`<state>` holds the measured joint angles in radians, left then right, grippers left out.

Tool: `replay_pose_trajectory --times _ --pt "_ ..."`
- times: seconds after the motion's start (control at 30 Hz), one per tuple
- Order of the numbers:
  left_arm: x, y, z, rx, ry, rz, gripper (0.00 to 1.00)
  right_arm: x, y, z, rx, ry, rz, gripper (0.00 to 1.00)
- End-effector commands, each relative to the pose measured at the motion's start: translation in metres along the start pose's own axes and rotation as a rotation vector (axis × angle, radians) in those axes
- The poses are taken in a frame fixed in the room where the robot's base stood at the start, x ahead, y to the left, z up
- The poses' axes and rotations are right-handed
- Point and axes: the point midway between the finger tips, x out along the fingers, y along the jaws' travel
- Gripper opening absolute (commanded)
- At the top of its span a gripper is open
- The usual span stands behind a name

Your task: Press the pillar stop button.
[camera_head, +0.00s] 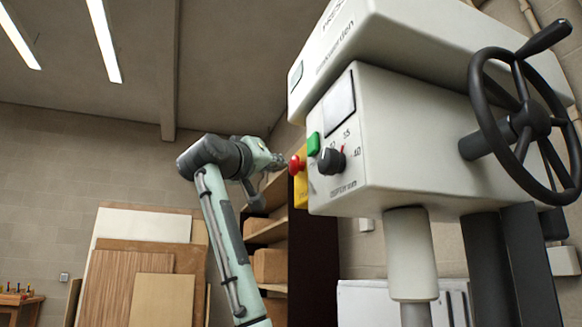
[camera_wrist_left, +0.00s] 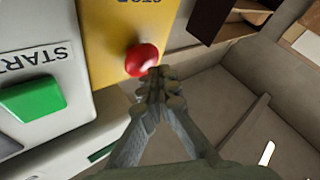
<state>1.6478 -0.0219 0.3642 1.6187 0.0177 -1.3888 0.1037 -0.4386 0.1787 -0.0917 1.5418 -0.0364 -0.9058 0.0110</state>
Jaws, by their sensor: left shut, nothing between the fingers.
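The red stop button (camera_head: 296,165) sits on a yellow plate (camera_head: 302,192) at the left edge of the white press head. In the left wrist view the round red button (camera_wrist_left: 141,60) stands out from the yellow panel (camera_wrist_left: 112,35), under printed letters. My left gripper (camera_head: 282,160) is shut and empty, its tips just left of the button in the head view. In the left wrist view its closed fingertips (camera_wrist_left: 158,75) are beside the button, overlapping its edge; I cannot tell whether they touch. My right gripper is not in view.
A green start button (camera_head: 313,144) and a black knob (camera_head: 331,161) are close to the red button. The white press head (camera_head: 400,140) carries a black handwheel (camera_head: 530,122) at right. Shelves with boxes (camera_head: 268,230) and leaning boards (camera_head: 140,270) stand behind my left arm.

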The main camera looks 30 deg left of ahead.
Motion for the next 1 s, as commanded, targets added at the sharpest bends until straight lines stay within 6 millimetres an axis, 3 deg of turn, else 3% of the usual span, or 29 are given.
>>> replay_pose_trajectory --times 0.43,1.0 --pt "-0.005 -0.004 -0.004 0.000 0.003 -0.001 0.00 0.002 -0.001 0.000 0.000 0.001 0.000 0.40" --pt "-0.038 -0.028 -0.028 0.000 0.004 0.000 0.00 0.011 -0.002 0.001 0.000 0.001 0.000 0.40"
